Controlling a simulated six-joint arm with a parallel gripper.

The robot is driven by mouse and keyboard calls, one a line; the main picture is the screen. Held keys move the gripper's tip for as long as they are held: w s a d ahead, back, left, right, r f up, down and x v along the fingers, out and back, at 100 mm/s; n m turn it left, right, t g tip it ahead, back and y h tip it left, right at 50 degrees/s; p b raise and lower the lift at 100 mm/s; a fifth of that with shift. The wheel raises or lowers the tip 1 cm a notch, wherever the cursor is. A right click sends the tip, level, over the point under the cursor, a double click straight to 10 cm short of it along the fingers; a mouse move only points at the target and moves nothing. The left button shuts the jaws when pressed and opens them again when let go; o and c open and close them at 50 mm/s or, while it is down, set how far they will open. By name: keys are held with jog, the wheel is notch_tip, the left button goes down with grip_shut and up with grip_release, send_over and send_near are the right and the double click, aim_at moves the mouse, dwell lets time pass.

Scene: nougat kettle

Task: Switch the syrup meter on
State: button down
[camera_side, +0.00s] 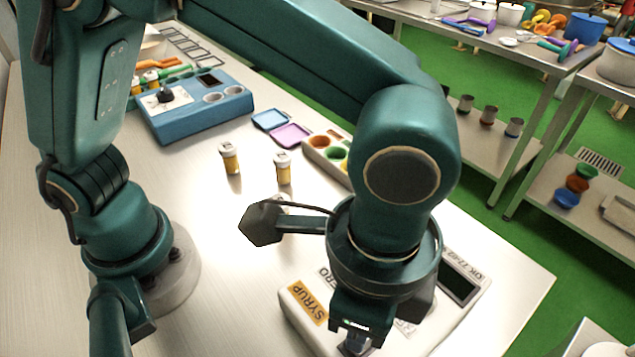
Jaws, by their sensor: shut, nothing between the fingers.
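The syrup meter (290,294) is a pale, low box at the front of the bench, with a yellow SYRUP label and other, partly covered lettering. Its dark display (460,277) shows at its right end; I cannot read anything lit on it. My gripper (355,346) points down over the meter's front part, with its fingers shut and empty. I cannot tell whether the fingertips touch the meter. My wrist hides much of the meter's top, and no switch can be made out.
A blue device (195,122) with a small screen stands at the back left. The bench between my base and the meter is clear.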

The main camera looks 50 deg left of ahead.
jog(key=shift+f, duration=0.9)
dwell(0.8)
jog(key=shift+r, duration=3.55)
